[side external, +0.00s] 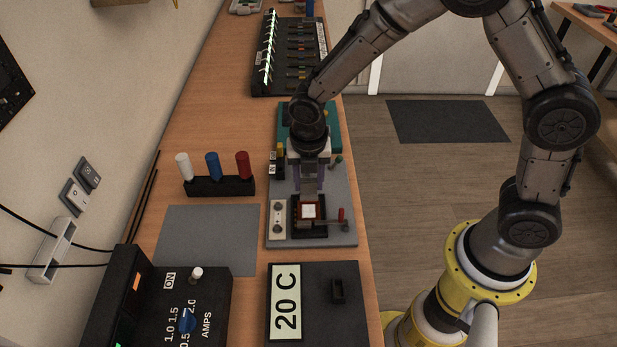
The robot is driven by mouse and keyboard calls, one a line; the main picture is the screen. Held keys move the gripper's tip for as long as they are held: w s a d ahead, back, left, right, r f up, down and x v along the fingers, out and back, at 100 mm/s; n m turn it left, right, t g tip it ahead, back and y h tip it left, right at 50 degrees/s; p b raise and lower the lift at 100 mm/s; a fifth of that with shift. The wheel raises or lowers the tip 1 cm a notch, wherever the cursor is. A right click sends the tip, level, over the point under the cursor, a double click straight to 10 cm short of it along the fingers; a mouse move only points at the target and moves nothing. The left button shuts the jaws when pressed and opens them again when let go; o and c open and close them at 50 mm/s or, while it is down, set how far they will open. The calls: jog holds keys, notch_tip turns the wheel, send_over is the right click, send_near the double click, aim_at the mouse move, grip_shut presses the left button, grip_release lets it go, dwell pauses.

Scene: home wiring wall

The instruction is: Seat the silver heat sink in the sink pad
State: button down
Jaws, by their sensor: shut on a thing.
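My gripper (309,172) points down over the grey board (345,210) near the middle of the bench. It is shut on a grey block that looks like the silver heat sink (310,187); the fingers and wrist hide part of it. Just in front, on the board, a white square with a red border (309,211) sits in a black frame (310,232); it looks like the sink pad. The heat sink appears at or just above the back edge of this square. I cannot tell whether they touch.
A small red-handled lever (341,215) stands right of the black frame, and a pale strip with round knobs (278,220) lies left. White, blue and red pegs (213,166) stand further left. A 20 C display box (286,302) is in front. The grey mat (207,238) is clear.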

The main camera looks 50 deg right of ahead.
aim_at(309, 192)
jog(key=shift+f, duration=2.5)
jog(key=shift+f, duration=0.75)
jog(key=shift+c, duration=1.7)
grip_release()
notch_tip(309, 192, up, 14)
jog(key=s+a, duration=0.1)
jog(key=shift+a+f, duration=0.15)
jog(key=shift+f, duration=0.05)
